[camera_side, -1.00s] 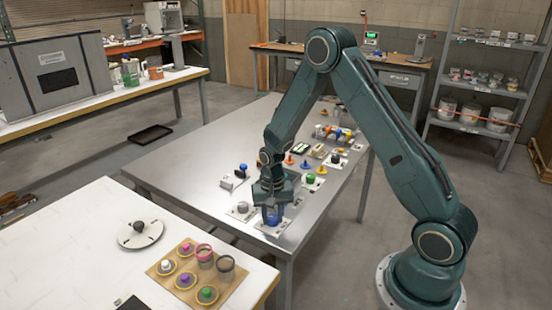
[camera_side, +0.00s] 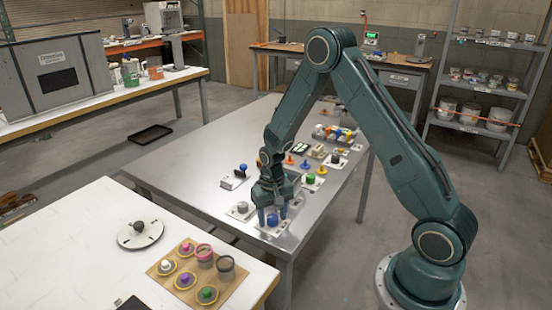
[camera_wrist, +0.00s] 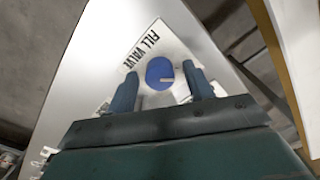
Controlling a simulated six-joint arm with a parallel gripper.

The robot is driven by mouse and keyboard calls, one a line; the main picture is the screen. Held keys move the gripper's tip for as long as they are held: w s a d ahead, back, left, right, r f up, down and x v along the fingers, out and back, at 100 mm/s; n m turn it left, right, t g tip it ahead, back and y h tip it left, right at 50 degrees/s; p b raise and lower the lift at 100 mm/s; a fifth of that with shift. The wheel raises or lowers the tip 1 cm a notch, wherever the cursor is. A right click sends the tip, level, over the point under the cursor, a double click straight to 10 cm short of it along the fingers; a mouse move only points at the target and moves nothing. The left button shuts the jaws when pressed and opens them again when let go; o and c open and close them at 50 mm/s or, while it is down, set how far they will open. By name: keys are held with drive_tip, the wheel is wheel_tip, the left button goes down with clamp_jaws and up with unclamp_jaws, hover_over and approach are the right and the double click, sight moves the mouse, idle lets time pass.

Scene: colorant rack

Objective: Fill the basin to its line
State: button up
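A blue round knob (camera_wrist: 160,73) with a pale pointer line sits on a white plate (camera_wrist: 178,42) lettered "FILL VALVE". The knob also shows in the side view (camera_side: 272,220), near the front edge of the metal table. My gripper (camera_wrist: 160,80) is open above the plate, pointing down, with one finger on each side of the knob. Gaps show between the knob and both fingers in the wrist view. In the side view my gripper (camera_side: 273,213) is directly over the knob. I cannot make out a basin or its fill line for certain.
A grey knob (camera_side: 242,207) on its own plate stands just left of my gripper. A green-topped knob (camera_side: 310,179), orange pieces and several other items lie farther back. A white table (camera_side: 60,245) with a board of cups (camera_side: 165,268) is at front left.

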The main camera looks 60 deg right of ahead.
sight(272, 217)
drive_tip(key=shift+r, duration=0.1)
wheel_tip(272, 217, up, 14)
idle(0.9)
idle(0.3)
drive_tip(key=s+a+r+n+t, duration=0.3)
drive_tip(key=s+a+r, duration=0.3)
drive_tip(key=s+r, duration=0.55)
drive_tip(key=s+a+r+n+t, duration=0.1)
drive_tip(key=s+a+r, duration=0.1)
drive_tip(key=s, duration=0.3)
drive_tip(key=s+a+r+n+t, duration=0.1)
drive_tip(key=s+a+r+n, duration=0.1)
drive_tip(key=s, duration=0.4)
drive_tip(key=shift+r+n+t, duration=0.3)
drive_tip(key=shift+r, duration=0.15)
